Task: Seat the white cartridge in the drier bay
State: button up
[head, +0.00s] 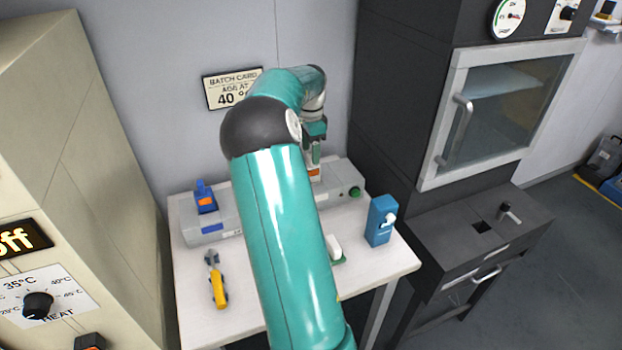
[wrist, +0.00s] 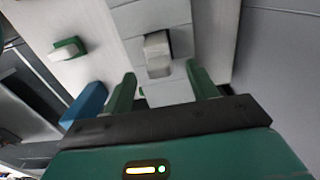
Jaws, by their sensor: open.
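My gripper (head: 314,158) hangs over the long grey unit (head: 341,181) on the white table, partly hidden by my arm. In the wrist view, its two green fingers (wrist: 159,70) are open, one on either side of a pale block (wrist: 157,45) set in the grey unit; contact cannot be told. In the head view, a white and orange part (head: 314,174) shows just below the gripper. A separate white block on a green base (head: 335,247) lies on the table, and also shows in the wrist view (wrist: 68,49). Which white piece is the cartridge is unclear; no bay label is readable.
A blue piece with an orange patch (head: 205,198) stands on the unit's left end; a green knob (head: 355,192) is at its right. A blue box (head: 380,220) stands at the table's right. A yellow-handled tool (head: 217,286) lies front left. A dark cabinet (head: 400,90) rises at right.

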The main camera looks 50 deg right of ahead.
aim_at(314, 171)
notch_tip(314, 171, down, 6)
jog(key=shift+r, duration=0.1)
grip_shut()
dwell(0.5)
